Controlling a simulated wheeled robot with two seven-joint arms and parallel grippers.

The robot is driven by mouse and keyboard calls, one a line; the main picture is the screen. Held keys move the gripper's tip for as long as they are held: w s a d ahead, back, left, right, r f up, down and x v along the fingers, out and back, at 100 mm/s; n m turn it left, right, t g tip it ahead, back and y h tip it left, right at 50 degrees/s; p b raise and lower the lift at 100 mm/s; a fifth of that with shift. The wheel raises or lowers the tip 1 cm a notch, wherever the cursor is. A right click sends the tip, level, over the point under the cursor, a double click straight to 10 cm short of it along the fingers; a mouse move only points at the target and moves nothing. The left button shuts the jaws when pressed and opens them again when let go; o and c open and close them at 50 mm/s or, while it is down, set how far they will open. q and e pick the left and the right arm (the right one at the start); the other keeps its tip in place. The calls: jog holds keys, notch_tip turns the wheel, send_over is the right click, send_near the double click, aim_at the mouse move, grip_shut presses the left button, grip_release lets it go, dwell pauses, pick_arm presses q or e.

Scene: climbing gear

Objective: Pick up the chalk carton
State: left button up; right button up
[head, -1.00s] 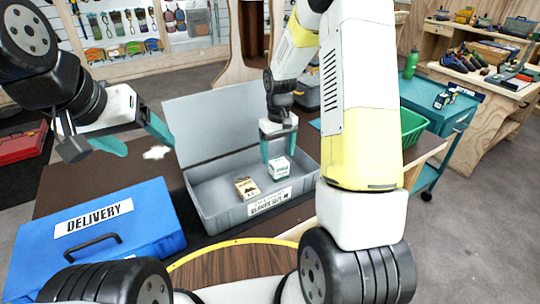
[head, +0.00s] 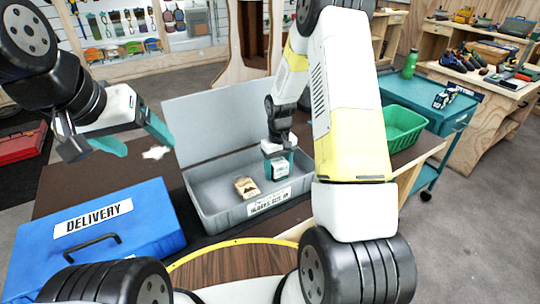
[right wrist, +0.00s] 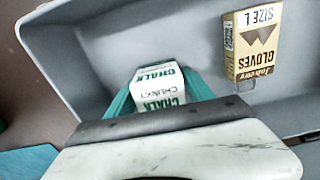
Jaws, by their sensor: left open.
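The chalk carton (head: 279,169) is a small white box with green lettering, inside the open grey case (head: 222,219) near its right end. It also shows in the right wrist view (right wrist: 158,88). My right gripper (head: 279,164) is lowered over it, with teal fingers on both sides of the carton, very close to its faces. I cannot tell whether they press on it. The carton's lower part is hidden. My left gripper (head: 148,148) is open and empty, left of the case and above the table.
A tan gloves box (head: 246,187) lies in the case, left of the carton; it also shows in the right wrist view (right wrist: 253,45). The case's raised lid (head: 222,122) stands behind. A blue delivery box (head: 120,240) is at left, a green basket (head: 402,126) at right.

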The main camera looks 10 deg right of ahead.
jog(key=c, duration=1.1)
jog(key=shift+o, duration=0.2)
jog(key=shift+r, duration=0.15)
